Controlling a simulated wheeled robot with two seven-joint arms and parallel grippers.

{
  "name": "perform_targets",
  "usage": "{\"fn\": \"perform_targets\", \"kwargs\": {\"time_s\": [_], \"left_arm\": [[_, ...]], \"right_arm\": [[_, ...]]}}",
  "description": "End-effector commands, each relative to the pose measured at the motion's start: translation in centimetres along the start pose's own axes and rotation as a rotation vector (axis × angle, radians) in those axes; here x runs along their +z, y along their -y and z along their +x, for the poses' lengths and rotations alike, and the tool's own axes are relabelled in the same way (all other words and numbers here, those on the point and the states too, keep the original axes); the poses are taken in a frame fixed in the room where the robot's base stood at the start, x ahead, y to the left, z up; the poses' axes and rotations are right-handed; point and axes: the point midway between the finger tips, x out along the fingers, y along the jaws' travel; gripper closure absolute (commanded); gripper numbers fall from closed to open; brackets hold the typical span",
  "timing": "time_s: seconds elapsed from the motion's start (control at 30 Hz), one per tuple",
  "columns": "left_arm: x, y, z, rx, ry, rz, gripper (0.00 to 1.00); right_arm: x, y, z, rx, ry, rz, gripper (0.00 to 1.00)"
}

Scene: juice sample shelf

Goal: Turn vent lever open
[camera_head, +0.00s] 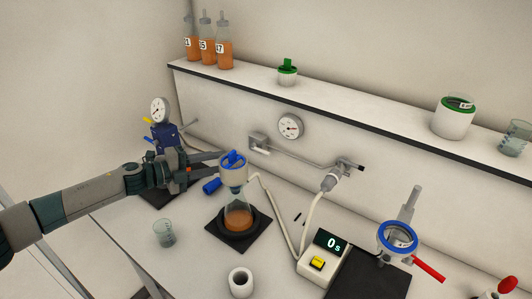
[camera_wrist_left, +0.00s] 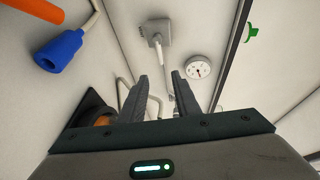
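My left gripper (camera_head: 212,163) reaches in from the left, just left of the blue-topped funnel (camera_head: 233,172) on the flask. In the left wrist view its two fingers (camera_wrist_left: 162,85) stand apart with nothing between them. I cannot tell for certain which part is the vent lever. A small yellow lever (camera_head: 148,121) is on the blue gauge unit (camera_head: 165,137) behind my left arm. A grey wall fitting with a pale handle (camera_head: 262,150) is beyond the fingertips, apart from them. My right gripper is not in view.
The flask (camera_head: 238,217) with orange liquid stands on a black mat (camera_head: 263,233). A blue-ringed holder with red handle (camera_head: 429,267) is at right. Bottles (camera_head: 208,47) stand on the shelf.

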Motion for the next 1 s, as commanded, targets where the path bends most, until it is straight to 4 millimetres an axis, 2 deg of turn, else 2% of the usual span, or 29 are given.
{"fn": "perform_targets", "kwargs": {"time_s": [0.17,0.37,1.0], "left_arm": [[0.0,0.1,0.4,-0.001,0.000,-0.001,0.71],[-0.1,0.2,2.0,-0.002,-0.001,-0.001,0.71],[-0.1,0.2,11.7,-0.001,0.000,-0.002,0.71]], "right_arm": [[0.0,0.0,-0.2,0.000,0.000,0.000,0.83],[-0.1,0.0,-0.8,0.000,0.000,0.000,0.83],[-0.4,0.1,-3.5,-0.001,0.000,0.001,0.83]]}}
